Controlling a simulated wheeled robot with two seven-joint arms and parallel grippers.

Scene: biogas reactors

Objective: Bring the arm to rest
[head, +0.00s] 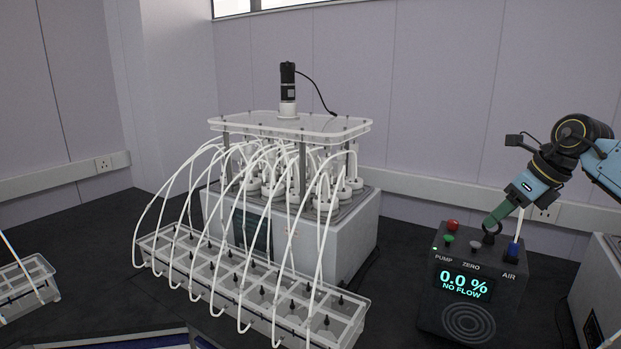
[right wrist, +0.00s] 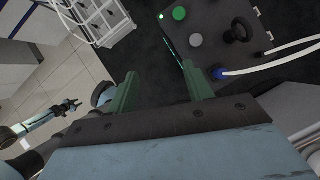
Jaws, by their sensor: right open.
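My right gripper (head: 497,218) is at the right in the head view, pointing down and left just above the dark gas meter (head: 470,318). Its green fingers also show in the right wrist view (right wrist: 162,88), apart with nothing between them. The fingertips look close to the meter's top; whether they touch it I cannot tell. My left gripper (right wrist: 72,105) seems to show small at the left of the right wrist view; its jaws are too small to judge. It is not in the head view.
The meter reads "0.0 % NO FLOW" and carries a red button (head: 453,226), a green button (head: 450,239) and a blue plug (head: 513,250) at AIR. Left of it stands the reactor unit (head: 340,235), with white tubes running to a clear tray (head: 350,322). Dark bench lies between.

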